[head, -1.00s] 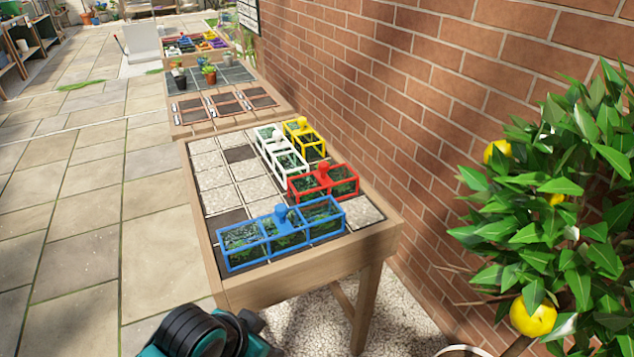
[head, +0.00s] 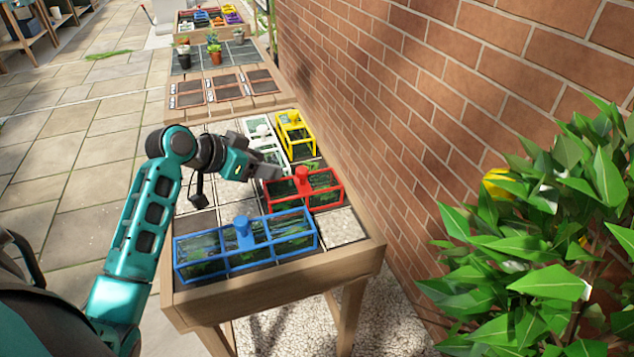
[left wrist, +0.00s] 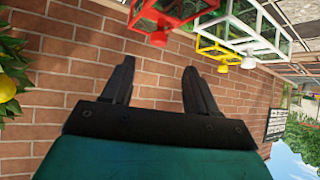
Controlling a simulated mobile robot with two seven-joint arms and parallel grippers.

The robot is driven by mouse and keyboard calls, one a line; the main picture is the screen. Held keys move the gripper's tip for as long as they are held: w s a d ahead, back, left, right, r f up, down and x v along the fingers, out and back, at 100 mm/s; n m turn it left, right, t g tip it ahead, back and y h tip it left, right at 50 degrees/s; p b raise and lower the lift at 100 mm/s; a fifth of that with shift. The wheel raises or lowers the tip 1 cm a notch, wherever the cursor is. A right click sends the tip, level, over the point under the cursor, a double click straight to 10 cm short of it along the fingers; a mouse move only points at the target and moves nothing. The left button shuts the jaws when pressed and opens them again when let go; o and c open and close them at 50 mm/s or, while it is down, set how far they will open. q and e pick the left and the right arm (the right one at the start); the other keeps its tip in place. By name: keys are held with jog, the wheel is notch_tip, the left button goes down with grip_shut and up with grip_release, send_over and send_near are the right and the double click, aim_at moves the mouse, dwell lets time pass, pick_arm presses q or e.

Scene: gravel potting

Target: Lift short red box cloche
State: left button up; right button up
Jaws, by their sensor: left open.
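The short red box cloche (head: 326,198) stands on the tiled table top with plants under it and a red knob on top. It also shows at the top of the left wrist view (left wrist: 182,22), where the picture is upside down. My left gripper (head: 272,170) is just left of the red knob in the head view. In the left wrist view its two fingers (left wrist: 160,80) are apart with nothing between them. The red knob lies beyond the fingertips, and I see no contact. My right gripper is not in view.
A long blue cloche (head: 246,246) stands in front of the red one. A white cloche (head: 262,130), partly hidden by my gripper, and a yellow cloche (head: 296,136) stand behind. A brick wall (head: 440,100) runs along the right, and a lemon tree (head: 540,230) is front right.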

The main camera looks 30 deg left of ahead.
aim_at(300, 170)
pick_arm(q)
jog(key=x, duration=0.6)
jog(key=shift+w+d+f, duration=0.1)
jog(key=shift+w+f, duration=0.05)
jog(key=shift+w, duration=0.05)
jog(key=shift+b+x, duration=0.35)
jog(key=shift+x, duration=2.65)
jog(key=shift+d, duration=0.15)
grip_shut()
